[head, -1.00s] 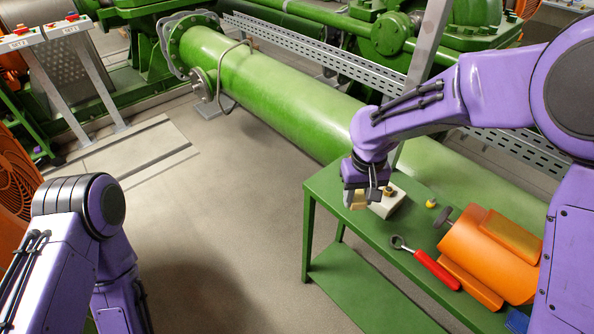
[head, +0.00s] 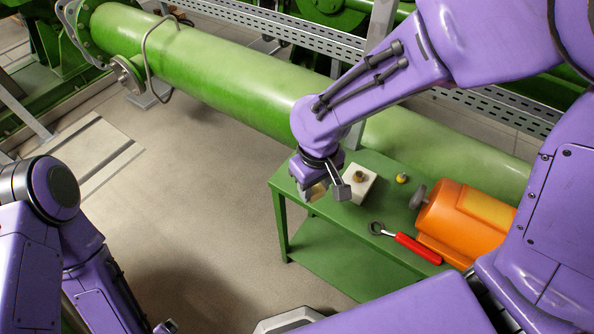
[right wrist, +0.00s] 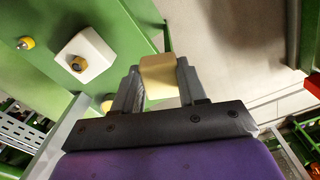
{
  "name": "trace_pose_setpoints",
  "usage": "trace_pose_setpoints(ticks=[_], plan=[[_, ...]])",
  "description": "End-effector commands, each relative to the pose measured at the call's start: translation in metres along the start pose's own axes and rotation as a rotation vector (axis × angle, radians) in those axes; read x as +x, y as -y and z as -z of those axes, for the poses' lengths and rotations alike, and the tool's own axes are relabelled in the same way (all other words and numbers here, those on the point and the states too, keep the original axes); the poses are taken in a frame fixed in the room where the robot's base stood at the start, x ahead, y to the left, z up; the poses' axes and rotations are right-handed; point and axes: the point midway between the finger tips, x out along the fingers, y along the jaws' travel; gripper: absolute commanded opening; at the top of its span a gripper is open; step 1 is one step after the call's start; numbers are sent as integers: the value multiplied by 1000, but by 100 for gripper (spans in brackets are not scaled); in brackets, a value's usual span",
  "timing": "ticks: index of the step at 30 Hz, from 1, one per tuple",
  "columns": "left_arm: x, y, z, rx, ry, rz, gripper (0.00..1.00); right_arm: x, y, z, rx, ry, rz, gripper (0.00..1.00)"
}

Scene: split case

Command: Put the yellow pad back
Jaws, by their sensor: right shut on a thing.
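The yellow pad (head: 315,192) is a small pale yellow block in my right gripper (head: 322,191), mostly hidden by the jaws in the head view. In the right wrist view the pad (right wrist: 159,74) shows between the two grey fingers of the gripper (right wrist: 160,84), which are shut on it. I hold it near the left edge of the green table (head: 375,215), left of a white block (head: 357,184) with a brass fitting on top. My left arm shows at the lower left of the head view; its gripper is not clearly seen.
A small yellow-topped knob (head: 402,178), a red-handled wrench (head: 417,248) and an orange housing (head: 465,222) with a yellow panel are on the table, right of the white block. A large green pipe (head: 215,70) runs behind. The floor left of the table is clear.

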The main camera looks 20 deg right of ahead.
Motion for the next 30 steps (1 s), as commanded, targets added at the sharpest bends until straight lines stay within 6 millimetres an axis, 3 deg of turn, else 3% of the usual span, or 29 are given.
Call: trace_pose_setpoints(ticks=[9, 15, 20, 24, 30], plan=[[-13, 1, 6, 0, -1, -1, 91, 44, -27, 82, 5, 6, 1, 17], [-18, 2, 8, 0, 0, 0, 91, 82, -36, 112, 5, 2, 1, 17], [-22, 2, 9, 0, -1, 0, 91, 100, -40, 124, 5, 3, 0, 17], [-33, 3, 14, 0, -1, -1, 91, 121, -39, 123, 4, 4, 0, 17], [-31, 3, 13, 0, -1, 0, 91, 128, -40, 124, 4, 0, 0, 17]])
